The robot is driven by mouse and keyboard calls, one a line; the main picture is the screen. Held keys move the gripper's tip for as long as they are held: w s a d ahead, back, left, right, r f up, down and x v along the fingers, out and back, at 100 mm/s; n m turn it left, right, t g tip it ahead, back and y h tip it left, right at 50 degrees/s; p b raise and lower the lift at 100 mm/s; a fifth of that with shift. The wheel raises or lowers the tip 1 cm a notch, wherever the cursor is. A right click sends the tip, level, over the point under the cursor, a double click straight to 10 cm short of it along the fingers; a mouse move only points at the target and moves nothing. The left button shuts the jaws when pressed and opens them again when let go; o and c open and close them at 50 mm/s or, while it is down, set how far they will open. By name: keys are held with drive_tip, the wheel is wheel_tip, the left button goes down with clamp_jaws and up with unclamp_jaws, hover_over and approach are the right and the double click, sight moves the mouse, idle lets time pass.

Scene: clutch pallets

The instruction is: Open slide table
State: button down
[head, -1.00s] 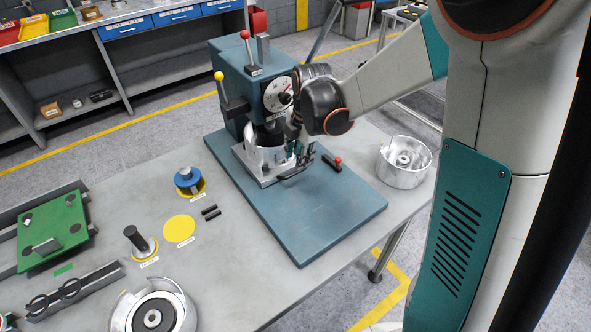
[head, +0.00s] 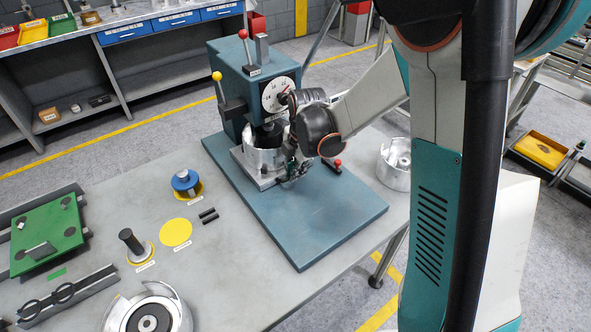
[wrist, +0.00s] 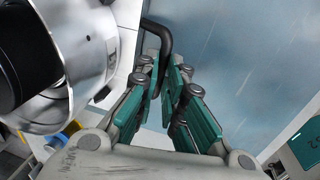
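The slide table (head: 248,172) is a pale metal plate low in the blue press, with a silver clutch housing (head: 262,158) on it. In the wrist view the housing (wrist: 100,60) is at the left, beside the plate's pale edge (wrist: 127,20). A black bent handle (wrist: 163,38) sticks out from the plate. My gripper (wrist: 165,85) has its teal finger pads on both sides of the handle's bar and looks shut on it. In the head view my gripper (head: 291,172) is at the plate's front right and hides most of the handle.
The blue press base (head: 320,215) is clear in front of the plate. A red-knobbed lever (head: 337,164) is close to the right of my gripper. A blue-topped part (head: 185,181) stands at left.

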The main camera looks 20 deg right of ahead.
drive_tip(key=s+d, duration=0.3)
drive_tip(key=s, duration=0.8)
drive_tip(key=s+d, duration=0.4)
drive_tip(key=s, duration=0.7)
drive_tip(key=shift+d, duration=0.1)
drive_tip(key=c, duration=1.7)
unclamp_jaws()
drive_tip(key=shift+r, duration=0.1)
drive_tip(key=shift+s+d+r, duration=0.1)
drive_tip(key=shift+s+r, duration=0.2)
drive_tip(key=shift+r, duration=0.95)
drive_tip(key=shift+s+d+r, duration=0.1)
drive_tip(key=shift+s+r, duration=0.15)
drive_tip(key=shift+r, duration=1.05)
drive_tip(key=shift+s+r, duration=0.3)
drive_tip(key=shift+r, duration=0.95)
drive_tip(key=shift+f, duration=0.1)
